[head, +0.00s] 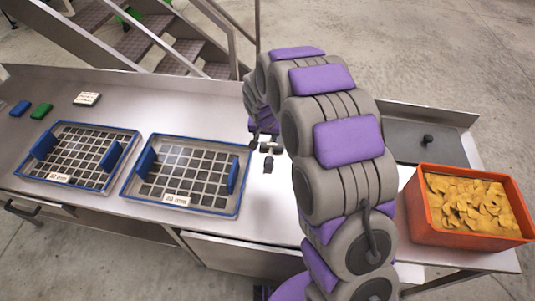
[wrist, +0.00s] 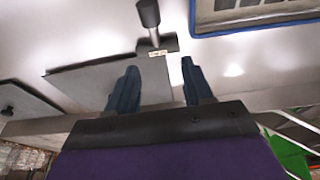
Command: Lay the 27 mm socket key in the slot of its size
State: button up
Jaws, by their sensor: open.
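A dark socket key (head: 268,160) lies on the steel bench just right of the right tray. The wrist view shows the key (wrist: 149,14) with a round head, a thin shank and a short crossbar. A small pale tag sits by the crossbar; its text is too small to read. My gripper (wrist: 160,67) is open, its two dark fingers apart, with the key's crossbar end ahead of the gap between them. Two blue-rimmed grid trays, the left tray (head: 54,128) and the right tray (head: 151,138), carry front labels I cannot read surely.
A grey lid (head: 414,155) with a black knob lies at the right. An orange bin (head: 462,235) of yellowish pieces stands at the right end. A blue block (head: 20,108), a green block (head: 42,110) and a white block (head: 87,99) lie behind the left tray. Metal stairs rise behind.

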jog(key=b, duration=0.1)
send_near(269, 154)
jog(key=shift+w+d, duration=0.5)
jog(key=shift+d, duration=0.3)
jog(key=a+f, duration=0.1)
jog(key=f, duration=0.1)
jog(key=w+a+f, duration=0.1)
jog(key=a, duration=0.1)
jog(key=shift+f+b, duration=0.35)
jog(key=shift+f, duration=0.05)
jog(key=d+f, duration=0.1)
jog(key=d+f+b, duration=0.1)
jog(key=d, duration=0.1)
jog(key=shift+w+d+f, duration=0.1)
jog(key=shift+f, duration=0.2)
jog(key=shift+b+x, duration=0.4)
jog(key=shift+x, duration=0.65)
jog(key=shift+a+f, duration=0.15)
jog(key=shift+a, duration=1)
jog(key=shift+c, duration=0.7)
jog(key=shift+d, duration=1.15)
jog(key=c, duration=0.6)
jog(key=shift+c, duration=0.7)
jog(key=shift+a, duration=0.25)
grip_shut()
jog(key=shift+a, duration=0.55)
